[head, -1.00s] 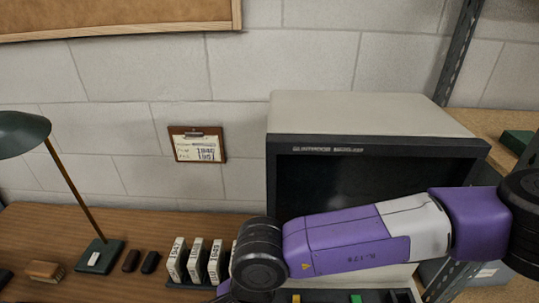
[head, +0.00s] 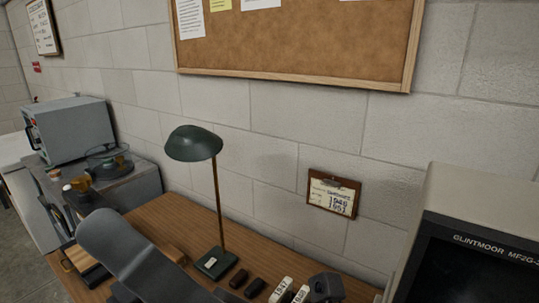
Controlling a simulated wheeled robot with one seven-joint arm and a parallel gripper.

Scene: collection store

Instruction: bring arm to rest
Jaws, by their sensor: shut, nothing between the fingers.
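My gripper is not recognisable in the head view now. None of my arm's purple links show in it. A small dark grey block-like part (head: 325,288) shows at the bottom edge, right of the white numbered blocks (head: 280,290); I cannot tell whether it belongs to my arm. A smooth dark grey curved shape (head: 130,250) stands in the left foreground and hides part of the desk; what it is I cannot tell.
The wooden desk (head: 185,215) carries a green lamp (head: 195,145) and dark small items (head: 238,279). A microfilm reader (head: 470,255) stands at right. A grey machine (head: 75,130) is at far left. A clipboard (head: 333,194) and corkboard (head: 300,45) hang on the wall.

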